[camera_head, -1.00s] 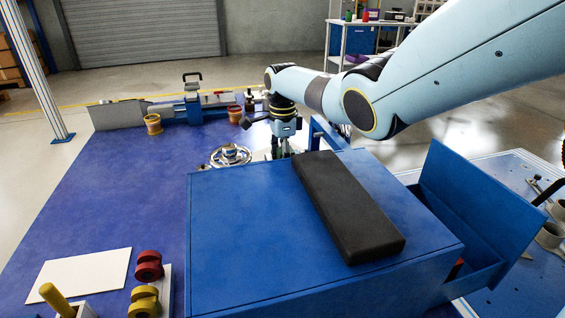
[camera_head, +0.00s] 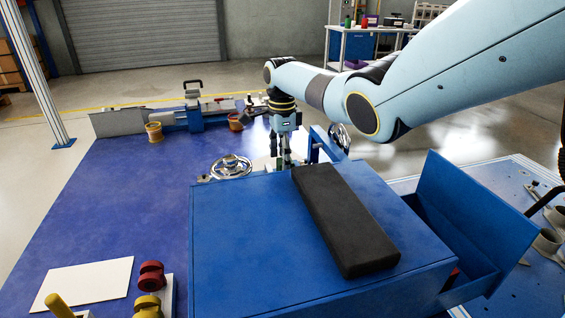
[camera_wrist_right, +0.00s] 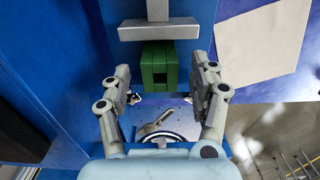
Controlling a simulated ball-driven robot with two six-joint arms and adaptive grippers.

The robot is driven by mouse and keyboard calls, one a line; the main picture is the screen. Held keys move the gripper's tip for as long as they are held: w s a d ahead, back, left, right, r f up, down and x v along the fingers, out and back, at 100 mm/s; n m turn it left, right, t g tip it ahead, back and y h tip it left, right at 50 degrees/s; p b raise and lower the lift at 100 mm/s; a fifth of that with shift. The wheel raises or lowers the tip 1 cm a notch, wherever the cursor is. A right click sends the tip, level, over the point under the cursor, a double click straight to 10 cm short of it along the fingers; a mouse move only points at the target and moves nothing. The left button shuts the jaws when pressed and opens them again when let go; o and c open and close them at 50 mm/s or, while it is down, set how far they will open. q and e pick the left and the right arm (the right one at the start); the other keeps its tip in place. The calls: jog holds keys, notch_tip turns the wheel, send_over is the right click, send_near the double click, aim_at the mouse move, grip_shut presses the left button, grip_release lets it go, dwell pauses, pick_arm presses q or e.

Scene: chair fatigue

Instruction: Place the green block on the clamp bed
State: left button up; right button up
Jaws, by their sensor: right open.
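The green block (camera_wrist_right: 159,65) shows in the right wrist view just ahead of my right gripper (camera_wrist_right: 165,92). The gripper's two fingers are open and spread to either side, with visible gaps to the block. A grey T-shaped metal piece (camera_wrist_right: 158,28) lies at the block's far end, over a blue surface that seems to be part of the clamp. I cannot tell exactly what the block rests on. In the head view my right gripper (camera_head: 283,157) points down behind the blue box, which partly hides the clamp area. My left gripper is not in view.
The blue box (camera_head: 235,235) carries a dark pad (camera_head: 345,220), with an open drawer to its right. A metal handwheel (camera_head: 231,167) stands behind its left corner. A white sheet (camera_head: 85,287) and red and yellow parts lie front left. The blue table's left middle is clear.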

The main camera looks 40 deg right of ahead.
aim_at(282, 161)
notch_tip(282, 161, up, 8)
jog(key=shift+f+p, duration=0.1)
jog(key=shift+p, duration=1.15)
